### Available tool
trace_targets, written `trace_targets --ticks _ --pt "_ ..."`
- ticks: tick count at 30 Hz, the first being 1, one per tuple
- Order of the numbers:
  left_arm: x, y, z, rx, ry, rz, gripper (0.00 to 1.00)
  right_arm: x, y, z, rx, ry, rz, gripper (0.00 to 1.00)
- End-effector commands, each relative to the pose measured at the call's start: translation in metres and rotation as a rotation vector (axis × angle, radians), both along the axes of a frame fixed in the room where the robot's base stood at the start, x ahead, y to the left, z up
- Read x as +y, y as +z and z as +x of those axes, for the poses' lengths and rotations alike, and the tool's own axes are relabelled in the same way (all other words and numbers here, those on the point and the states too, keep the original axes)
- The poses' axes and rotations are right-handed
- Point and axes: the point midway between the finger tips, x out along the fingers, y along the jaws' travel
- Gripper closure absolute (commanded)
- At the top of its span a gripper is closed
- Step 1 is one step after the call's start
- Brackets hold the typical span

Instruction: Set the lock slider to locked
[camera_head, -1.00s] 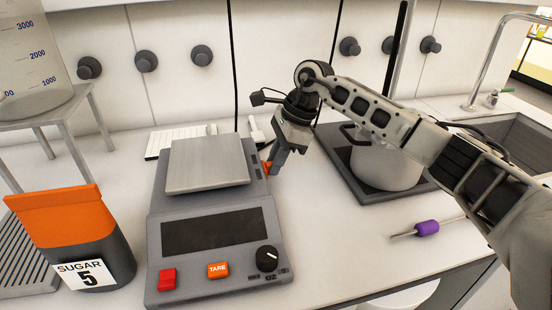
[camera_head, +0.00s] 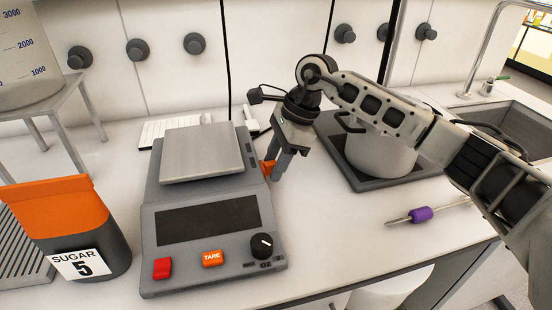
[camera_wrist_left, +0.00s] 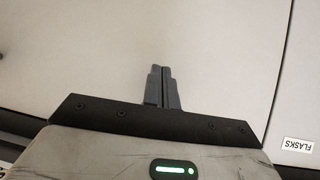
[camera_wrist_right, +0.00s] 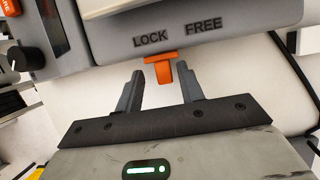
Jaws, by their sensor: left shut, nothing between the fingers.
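The orange lock slider (camera_wrist_right: 160,69) sits on the side of the grey scale (camera_head: 160,250), below the words LOCK and FREE in the right wrist view. It lies nearer the middle, between the two words. In the head view the slider (camera_head: 267,168) shows at the scale's right side. My right gripper (camera_head: 277,172) is open beside it; in the right wrist view the fingers (camera_wrist_right: 162,80) stand apart on either side of the slider, with gaps to it. My left gripper (camera_wrist_left: 162,72) is shut and empty in front of a pale panel marked FLASKS at the right; it is not in the head view.
A metal pot (camera_head: 380,152) on a dark hotplate (camera_head: 335,135) stands right of my right gripper. A sugar bag (camera_head: 62,215) stands left of the scale. A purple-handled tool (camera_head: 422,215) lies on the counter.

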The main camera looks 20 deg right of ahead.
Motion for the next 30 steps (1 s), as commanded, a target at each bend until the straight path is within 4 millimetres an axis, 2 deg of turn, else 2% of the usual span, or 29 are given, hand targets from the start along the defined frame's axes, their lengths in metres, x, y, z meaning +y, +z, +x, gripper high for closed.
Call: trace_targets --ticks 4,8,21,27,30 --pt "0.0 -0.001 -0.002 0.003 0.0 0.0 1.0 -0.001 0.003 0.001 -0.003 -0.001 0.001 0.62" --pt "0.0 -0.004 -0.003 0.006 0.001 -0.002 1.0 -0.007 0.015 0.0 -0.005 -0.003 -0.001 0.62" --pt "-0.003 -0.005 0.0 -0.004 0.009 -0.024 1.0 -0.045 0.11 -0.007 -0.005 -0.003 0.0 0.62" --pt "-0.004 -0.002 0.001 -0.011 0.01 -0.028 1.0 -0.056 0.138 -0.009 -0.002 -0.002 0.0 0.62" --pt "-0.003 -0.002 0.002 -0.012 0.01 -0.028 1.0 -0.059 0.145 -0.01 -0.001 -0.001 0.001 0.62"
